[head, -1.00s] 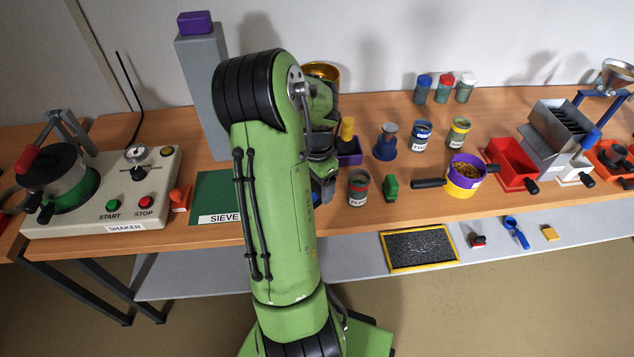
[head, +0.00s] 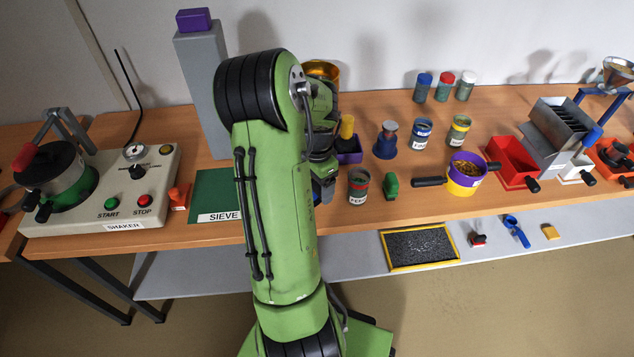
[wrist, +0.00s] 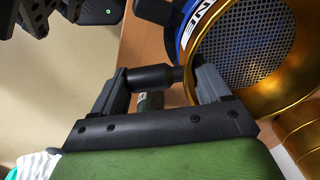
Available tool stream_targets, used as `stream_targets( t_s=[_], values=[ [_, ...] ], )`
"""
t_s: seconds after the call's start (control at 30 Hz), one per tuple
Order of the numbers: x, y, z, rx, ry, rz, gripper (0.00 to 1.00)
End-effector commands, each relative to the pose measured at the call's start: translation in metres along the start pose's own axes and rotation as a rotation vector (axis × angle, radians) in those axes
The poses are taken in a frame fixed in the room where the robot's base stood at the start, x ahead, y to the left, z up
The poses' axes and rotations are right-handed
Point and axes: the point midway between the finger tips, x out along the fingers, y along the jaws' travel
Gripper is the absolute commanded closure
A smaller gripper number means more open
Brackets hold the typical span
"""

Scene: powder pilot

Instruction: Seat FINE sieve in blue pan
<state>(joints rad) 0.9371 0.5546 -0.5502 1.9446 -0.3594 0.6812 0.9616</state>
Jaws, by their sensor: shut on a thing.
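In the wrist view my gripper (wrist: 160,85) is shut on a short black handle (wrist: 152,77). The handle runs toward a sieve (wrist: 245,45) with a gold rim and grey mesh. A blue band with a partly visible white label ending in "NE" shows on the sieve's left side. In the head view my arm hides the gripper and most of what it holds. A gold round rim (head: 322,69) shows behind the arm; I cannot tell whether it is the same sieve. I cannot make out a separate blue pan.
A shaker (head: 62,180) stands at left, beside a green SIEVE mat (head: 210,192) partly behind my arm. More gold surface (wrist: 300,135) shows at lower right in the wrist view.

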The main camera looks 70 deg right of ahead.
Motion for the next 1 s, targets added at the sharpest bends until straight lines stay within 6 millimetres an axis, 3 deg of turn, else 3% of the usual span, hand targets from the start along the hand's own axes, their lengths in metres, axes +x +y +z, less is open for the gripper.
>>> stream_targets(
  t_s=[0.47, 0.5, 0.63, 0.87, 1.0],
  values=[
    [0.013, 0.0, 0.0, 0.0, 0.0, 0.0, 0.71],
    [0.013, 0.0, 0.0, 0.0, 0.0, 0.0, 0.22],
    [0.012, 0.0, 0.0, 0.0, 0.0, 0.0, 0.03],
    [0.012, 0.0, 0.0, 0.0, 0.0, 0.0, 0.0],
    [-0.006, -0.001, 0.0, -0.001, 0.001, -0.003, 0.0]
  ],
)
